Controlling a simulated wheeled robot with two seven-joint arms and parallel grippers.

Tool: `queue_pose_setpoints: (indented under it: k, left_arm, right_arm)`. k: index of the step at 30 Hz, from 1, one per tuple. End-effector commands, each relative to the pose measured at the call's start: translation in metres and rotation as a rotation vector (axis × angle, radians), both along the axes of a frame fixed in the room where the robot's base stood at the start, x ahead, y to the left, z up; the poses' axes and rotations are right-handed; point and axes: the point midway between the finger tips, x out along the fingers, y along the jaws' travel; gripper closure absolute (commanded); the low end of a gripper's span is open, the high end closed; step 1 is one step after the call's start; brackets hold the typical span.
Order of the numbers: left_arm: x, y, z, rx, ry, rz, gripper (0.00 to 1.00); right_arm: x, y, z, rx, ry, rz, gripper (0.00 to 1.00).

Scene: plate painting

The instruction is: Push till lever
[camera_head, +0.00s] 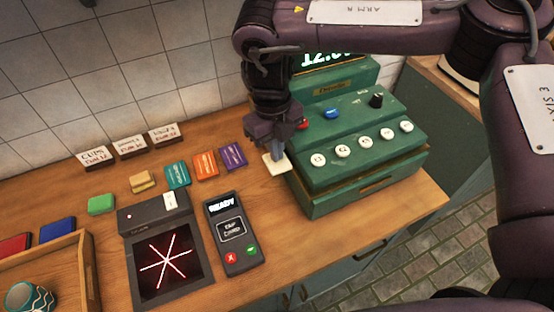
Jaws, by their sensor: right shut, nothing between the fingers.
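A green till (345,170) stands at the right of the wooden counter, with a lit display (327,57), round cream keys and a black knob (377,100). Its drawer front looks shut. A flat cream piece (285,165) shows at the till's left side; it may be the lever's end, but its link to the till is hidden. My right gripper (279,152) points down, shut and empty, at this cream piece. I cannot tell whether it touches it. My right arm hides part of the till's upper left. My left gripper is not in view.
A card reader (233,232) and a dark scanner (165,262) with red lines lie left of the till. Small coloured blocks and price signs (130,145) stand behind. A wooden tray (85,268) is at the lower left. The counter's front edge is near the till.

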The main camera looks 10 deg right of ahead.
Motion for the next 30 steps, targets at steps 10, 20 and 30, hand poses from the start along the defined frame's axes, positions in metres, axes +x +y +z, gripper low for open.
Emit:
queue_pose_setpoints:
  k: [10,20,30]
  left_arm:
    - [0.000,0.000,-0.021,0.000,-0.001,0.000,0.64]
    - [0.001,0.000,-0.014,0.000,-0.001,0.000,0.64]
    - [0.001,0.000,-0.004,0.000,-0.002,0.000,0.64]
  right_arm:
    - [0.000,0.000,-0.036,0.001,0.003,0.000,1.00]
    - [0.007,0.003,-0.032,0.000,-0.001,-0.001,1.00]
    - [0.028,0.012,-0.028,0.000,0.000,0.000,1.00]
